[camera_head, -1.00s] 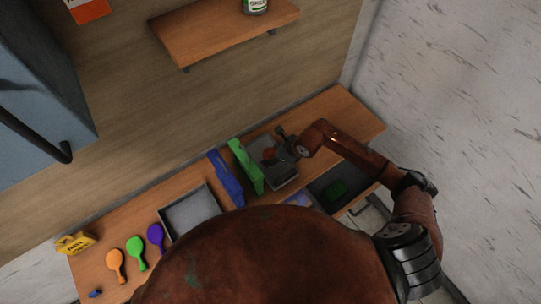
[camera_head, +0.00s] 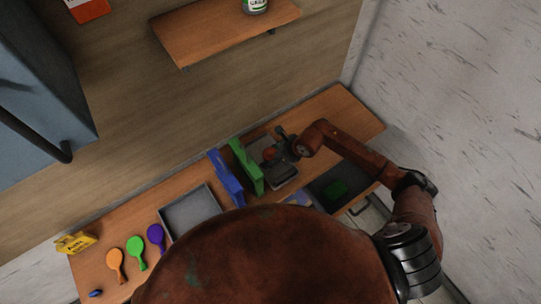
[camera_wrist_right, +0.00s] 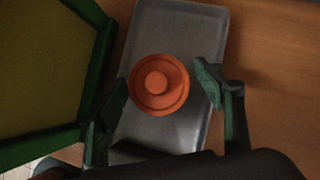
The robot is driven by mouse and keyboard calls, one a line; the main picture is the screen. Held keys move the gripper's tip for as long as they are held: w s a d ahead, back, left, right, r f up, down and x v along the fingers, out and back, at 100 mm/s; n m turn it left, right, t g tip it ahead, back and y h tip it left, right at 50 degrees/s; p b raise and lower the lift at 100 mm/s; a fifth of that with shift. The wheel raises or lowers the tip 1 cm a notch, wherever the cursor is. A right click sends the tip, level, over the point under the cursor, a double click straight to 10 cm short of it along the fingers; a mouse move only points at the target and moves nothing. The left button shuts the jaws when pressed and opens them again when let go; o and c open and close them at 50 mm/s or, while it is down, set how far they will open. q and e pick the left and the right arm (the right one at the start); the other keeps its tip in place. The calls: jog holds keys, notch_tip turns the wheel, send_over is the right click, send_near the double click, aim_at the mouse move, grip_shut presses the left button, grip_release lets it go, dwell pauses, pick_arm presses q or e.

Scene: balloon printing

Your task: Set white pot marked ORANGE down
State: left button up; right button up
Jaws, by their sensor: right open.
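The pot shows from above in the right wrist view as a round orange top with a raised knob (camera_wrist_right: 158,87). It stands on a grey tray (camera_wrist_right: 182,25); its white side and ORANGE marking are not visible. In the head view its orange top (camera_head: 269,154) is small, beside my right gripper (camera_head: 284,146). In the wrist view the fingers of my right gripper (camera_wrist_right: 163,91) are apart, one on each side of the pot, with a gap showing at the right finger. My left gripper is out of view.
A green frame (camera_head: 245,166) stands close left of the tray, with a blue frame (camera_head: 226,178) beyond it. An empty grey tray (camera_head: 190,212) and paddle-shaped orange (camera_head: 115,265), green (camera_head: 136,252) and purple pieces lie further left. A dark open drawer (camera_head: 350,178) is below right.

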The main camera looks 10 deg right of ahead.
jog(key=b+v, duration=0.1)
jog(key=v, duration=1.1)
jog(key=shift+b, duration=0.4)
jog(key=shift+a, duration=0.15)
